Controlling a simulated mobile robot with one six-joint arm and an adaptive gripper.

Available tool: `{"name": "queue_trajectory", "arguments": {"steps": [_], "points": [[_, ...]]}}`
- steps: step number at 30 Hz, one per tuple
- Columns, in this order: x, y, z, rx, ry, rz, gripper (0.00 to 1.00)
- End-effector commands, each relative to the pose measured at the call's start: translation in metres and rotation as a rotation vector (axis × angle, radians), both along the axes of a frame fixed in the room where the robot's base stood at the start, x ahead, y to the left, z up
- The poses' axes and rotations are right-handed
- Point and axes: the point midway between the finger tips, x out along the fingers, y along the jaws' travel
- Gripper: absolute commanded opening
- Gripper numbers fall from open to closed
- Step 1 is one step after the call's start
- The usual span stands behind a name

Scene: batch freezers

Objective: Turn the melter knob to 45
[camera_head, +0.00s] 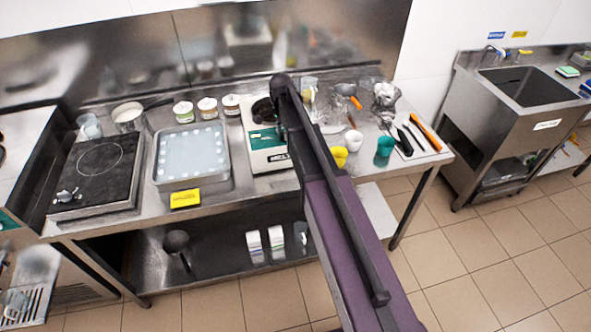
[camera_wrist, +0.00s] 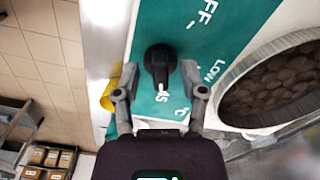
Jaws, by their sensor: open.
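The melter is a white box with a teal front panel (camera_head: 268,160) on the steel table. In the wrist view its teal panel (camera_wrist: 205,30) carries white marks OFF, LOW and 45. The black melter knob (camera_wrist: 161,62) has a long grip with a white pointer line at its lower end, beside the 45 mark. My gripper (camera_wrist: 159,75) is open, one finger on each side of the knob, with visible gaps. My arm hides the knob in the head view. The melter's round pan (camera_wrist: 222,92) holds brown discs.
A tray (camera_head: 222,184) and a black hotplate (camera_head: 95,172) stand left of the melter. Yellow cups (camera_head: 340,155), a green cup (camera_head: 384,148) and a mat with tools (camera_head: 425,150) lie to the right. Small jars (camera_head: 207,108) stand behind. A sink (camera_head: 530,90) is at far right.

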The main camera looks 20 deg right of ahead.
Motion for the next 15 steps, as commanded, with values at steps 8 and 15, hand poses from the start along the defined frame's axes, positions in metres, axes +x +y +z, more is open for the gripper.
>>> {"name": "queue_trajectory", "arguments": {"steps": [8,15], "points": [[0.0,-0.0002,0.0,0.0,-0.001,0.111,0.54],[-0.0003,-0.0004,0.0,0.0,-0.001,0.264,0.54]]}}
